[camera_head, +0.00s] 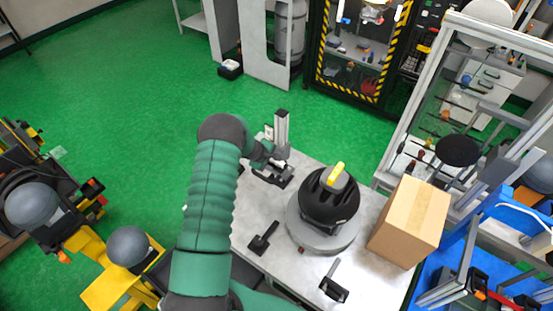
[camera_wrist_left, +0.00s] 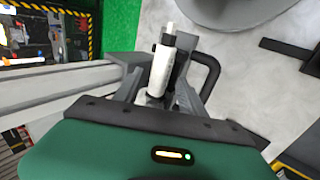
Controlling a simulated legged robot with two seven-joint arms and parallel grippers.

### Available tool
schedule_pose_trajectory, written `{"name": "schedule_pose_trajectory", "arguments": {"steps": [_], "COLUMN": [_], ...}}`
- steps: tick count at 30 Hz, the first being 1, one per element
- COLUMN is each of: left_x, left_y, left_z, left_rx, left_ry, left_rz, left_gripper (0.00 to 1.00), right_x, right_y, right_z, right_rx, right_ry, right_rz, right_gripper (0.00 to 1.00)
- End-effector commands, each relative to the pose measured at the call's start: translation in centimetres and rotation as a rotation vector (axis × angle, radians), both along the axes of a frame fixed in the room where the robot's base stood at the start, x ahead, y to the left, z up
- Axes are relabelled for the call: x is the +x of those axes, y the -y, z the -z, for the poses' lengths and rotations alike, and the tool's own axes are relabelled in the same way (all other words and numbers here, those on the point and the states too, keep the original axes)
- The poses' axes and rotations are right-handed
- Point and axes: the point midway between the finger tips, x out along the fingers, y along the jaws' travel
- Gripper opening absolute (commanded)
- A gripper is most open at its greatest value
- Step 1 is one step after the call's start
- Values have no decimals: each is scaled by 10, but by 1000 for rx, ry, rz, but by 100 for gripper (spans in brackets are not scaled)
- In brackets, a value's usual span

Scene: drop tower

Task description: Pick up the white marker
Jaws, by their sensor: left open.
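The white marker (camera_wrist_left: 161,68) stands between the two fingers of my left gripper (camera_wrist_left: 160,88) in the left wrist view, with dark parts around it. The fingers are open on either side of it; I cannot tell whether either touches it. In the head view my left gripper (camera_head: 268,162) is at the table's far left corner, beside a grey upright post (camera_head: 281,130). My own wrist and forearm hide part of it, and the marker is too small there to make out clearly. My right gripper is not in view.
The grey table (camera_head: 255,220) holds a black round device with a yellow top (camera_head: 330,197), a cardboard box (camera_head: 410,222) and small black tools (camera_head: 264,238). A dark curved handle (camera_wrist_left: 207,75) is close right of the fingers. A metal frame (camera_head: 405,130) stands right.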

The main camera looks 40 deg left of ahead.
Motion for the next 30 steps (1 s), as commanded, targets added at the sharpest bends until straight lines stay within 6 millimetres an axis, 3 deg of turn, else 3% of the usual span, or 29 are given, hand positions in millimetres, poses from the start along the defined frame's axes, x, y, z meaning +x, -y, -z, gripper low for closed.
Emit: {"name": "schedule_pose_trajectory", "arguments": {"steps": [7, 18, 30], "left_x": [3, 2, 2], "left_y": [3, 0, -2], "left_z": [2, 2, -5], "left_rx": [3, 1, 5], "left_ry": [-1, 1, 0], "left_rz": [1, 1, -1], "left_gripper": [45, 0, 0], "right_x": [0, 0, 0], "right_y": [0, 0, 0], "right_z": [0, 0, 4], "right_rx": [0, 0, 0], "right_ry": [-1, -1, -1], "right_rz": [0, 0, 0], "right_gripper": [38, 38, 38]}}
